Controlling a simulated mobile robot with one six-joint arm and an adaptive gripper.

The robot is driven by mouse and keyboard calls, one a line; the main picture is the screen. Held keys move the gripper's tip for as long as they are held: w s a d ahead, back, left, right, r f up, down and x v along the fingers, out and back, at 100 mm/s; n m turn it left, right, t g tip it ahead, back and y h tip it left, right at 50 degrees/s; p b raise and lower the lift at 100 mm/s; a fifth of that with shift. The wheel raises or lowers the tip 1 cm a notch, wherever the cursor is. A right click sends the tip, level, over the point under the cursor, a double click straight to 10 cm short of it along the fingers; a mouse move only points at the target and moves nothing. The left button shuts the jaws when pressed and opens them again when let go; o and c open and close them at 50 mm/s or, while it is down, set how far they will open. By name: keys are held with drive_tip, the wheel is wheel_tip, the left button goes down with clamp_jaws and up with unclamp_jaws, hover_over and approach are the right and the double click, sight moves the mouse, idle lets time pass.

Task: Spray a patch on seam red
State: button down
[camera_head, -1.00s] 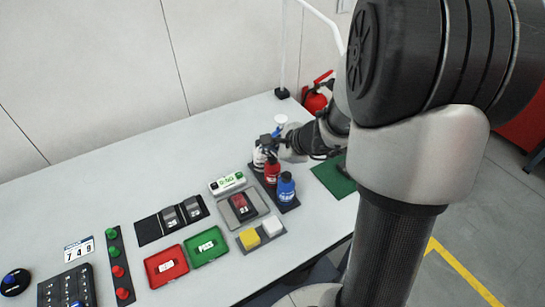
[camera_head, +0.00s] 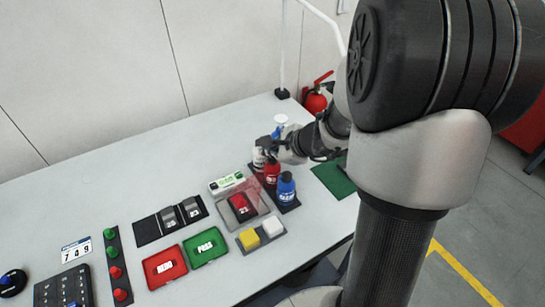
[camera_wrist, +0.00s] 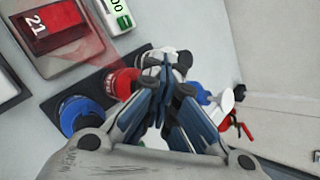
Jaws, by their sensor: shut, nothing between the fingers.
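Three bottles stand in a row on a dark tray (camera_head: 290,207): a white one (camera_head: 258,157), a red one (camera_head: 272,170) and a blue one (camera_head: 286,188). My gripper (camera_head: 266,143) is shut and empty, at the top of the white bottle. In the wrist view its closed fingertips (camera_wrist: 166,68) overlap the white bottle (camera_wrist: 178,60); contact is unclear. The red bottle (camera_wrist: 122,82) and blue bottle (camera_wrist: 80,115) are to its left. A red block marked 21 (camera_wrist: 48,22) sits in a grey holder, with a translucent pinkish area beside it. No part is labelled seam red.
A white and green display (camera_head: 227,183) stands behind the block. Yellow and white buttons (camera_head: 249,239), red tray (camera_head: 163,282) and green tray (camera_head: 198,262) lie nearer. A green mat (camera_head: 333,181) lies right of the bottles. The back left table is clear.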

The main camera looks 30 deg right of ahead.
sight(270, 160)
drive_tip(key=shift+r+p, duration=0.7)
drive_tip(key=shift+r, duration=0.15)
wheel_tip(270, 160, up, 5)
drive_tip(key=p, duration=0.4)
idle(0.8)
